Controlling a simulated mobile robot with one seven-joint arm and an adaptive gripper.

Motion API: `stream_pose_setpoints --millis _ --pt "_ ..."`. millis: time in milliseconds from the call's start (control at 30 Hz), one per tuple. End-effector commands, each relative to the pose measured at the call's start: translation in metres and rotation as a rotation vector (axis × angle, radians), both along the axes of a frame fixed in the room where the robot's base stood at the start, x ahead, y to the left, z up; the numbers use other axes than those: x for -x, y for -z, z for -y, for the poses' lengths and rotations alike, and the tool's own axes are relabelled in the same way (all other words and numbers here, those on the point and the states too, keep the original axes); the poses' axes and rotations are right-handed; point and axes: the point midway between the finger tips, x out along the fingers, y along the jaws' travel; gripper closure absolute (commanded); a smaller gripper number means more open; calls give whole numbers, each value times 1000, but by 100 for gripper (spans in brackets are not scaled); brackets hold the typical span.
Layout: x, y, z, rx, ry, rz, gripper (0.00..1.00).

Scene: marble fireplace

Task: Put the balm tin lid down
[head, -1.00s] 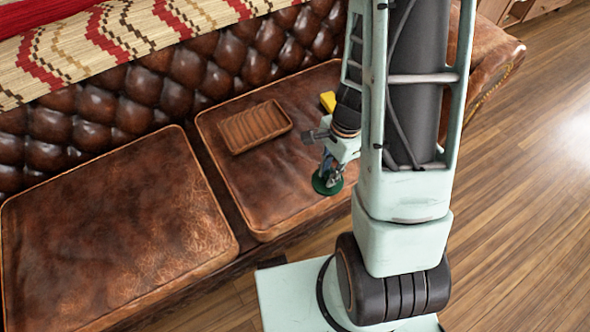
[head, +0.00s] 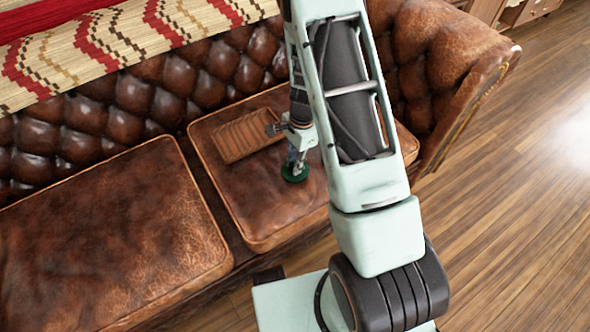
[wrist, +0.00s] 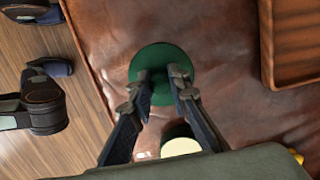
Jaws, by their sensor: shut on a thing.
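The balm tin lid is a dark green disc with a raised part in its middle; it shows in the wrist view (wrist: 148,62) and in the head view (head: 294,176). My gripper (wrist: 162,88) is shut on that raised part, also seen in the head view (head: 297,164). The lid is level over the brown leather seat cushion (head: 262,205); I cannot tell whether it touches it. A round container with a pale top and dark green side (wrist: 180,146), possibly the balm tin, is partly hidden behind my gripper in the wrist view.
A brown ribbed wooden tray (head: 243,136) lies on the same cushion, left of my gripper in the head view. A small yellow thing (wrist: 297,156) shows at the wrist view's lower right. Bare cushion lies in front of the tray. The cushion's front edge borders the wooden floor (head: 500,210).

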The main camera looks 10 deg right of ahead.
Motion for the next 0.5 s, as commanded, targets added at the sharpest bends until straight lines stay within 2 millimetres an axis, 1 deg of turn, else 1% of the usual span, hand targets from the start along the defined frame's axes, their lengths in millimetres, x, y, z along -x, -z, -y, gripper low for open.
stream_pose_setpoints --millis 33,133,500 --pt "2 14 0 -1 1 -5 100" --pt "2 28 1 -1 2 -4 100" --pt "2 31 1 0 1 -1 100"
